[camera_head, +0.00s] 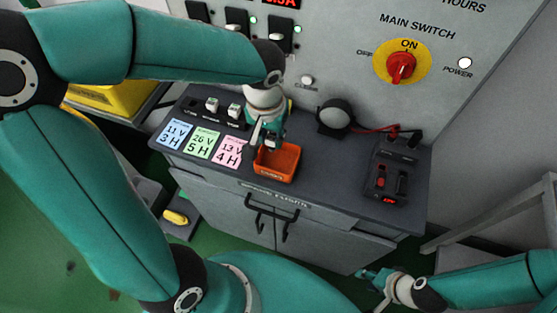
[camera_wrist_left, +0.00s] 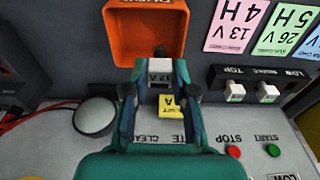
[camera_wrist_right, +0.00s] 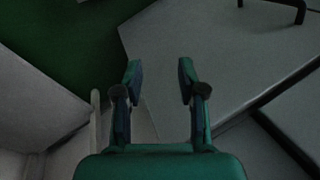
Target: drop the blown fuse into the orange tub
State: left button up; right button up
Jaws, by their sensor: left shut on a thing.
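The orange tub (camera_head: 291,176) stands open on the dark bench top, near its front edge. It also shows in the left wrist view (camera_wrist_left: 120,50). My left gripper (camera_head: 262,145) points down over the tub's left part, and its fingers are shut on a small fuse (camera_wrist_left: 160,74) with a pale, marked body and a dark end. The fuse's dark end lies against the tub's near rim in the left wrist view; its height above the tub is unclear. My right gripper (camera_wrist_right: 159,72) is open and empty, low in front of the cabinet.
Blue, green and pink cards (camera_head: 202,143) lie left of the tub, with a switch strip (camera_head: 220,113) behind them. A round black-rimmed lamp (camera_head: 335,115) and a dark tester box (camera_head: 393,177) are to the right. The panel with the main switch (camera_head: 401,66) rises behind.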

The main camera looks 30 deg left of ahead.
pick_arm(q)
jog(key=shift+f+b, duration=0.8)
jog(key=shift+f, duration=0.7)
jog(key=o, duration=1)
jog(key=shift+s, duration=0.1)
jog(key=r, duration=0.4)
jog(key=s+r, duration=0.1)
jog(key=r, duration=0.7)
jog(key=shift+s+d, duration=0.15)
jog(key=shift+d, duration=0.05)
jog(key=shift+s+f, duration=0.1)
